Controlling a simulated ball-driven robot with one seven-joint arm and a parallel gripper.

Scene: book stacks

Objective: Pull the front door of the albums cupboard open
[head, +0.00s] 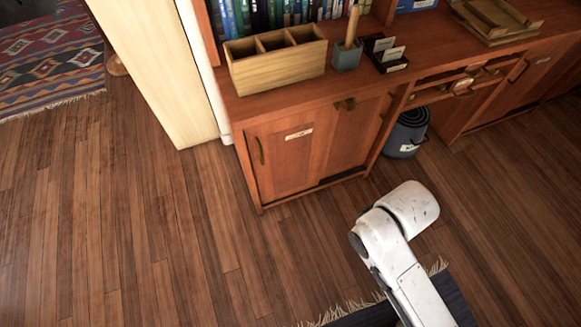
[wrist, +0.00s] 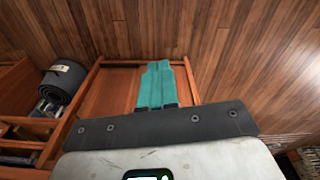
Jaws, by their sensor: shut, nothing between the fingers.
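A reddish wooden cupboard stands under the counter in the head view. Its left front door (head: 284,158) looks shut, with a small pale label (head: 299,134) too small to read and an upright handle (head: 258,150) near its left edge. My gripper is out of the head view, where only a white link of my arm shows. In the wrist view my gripper's teal fingers (wrist: 155,85) are together and empty, over a wood-framed panel (wrist: 112,90). No handle shows by the fingers; I cannot tell whether they touch the panel.
A wooden organizer (head: 277,66) and a pen pot (head: 346,56) sit on the counter (head: 300,92). A pale upright panel (head: 158,70) stands to the left. The floor (head: 150,230) before the cupboard is clear at left.

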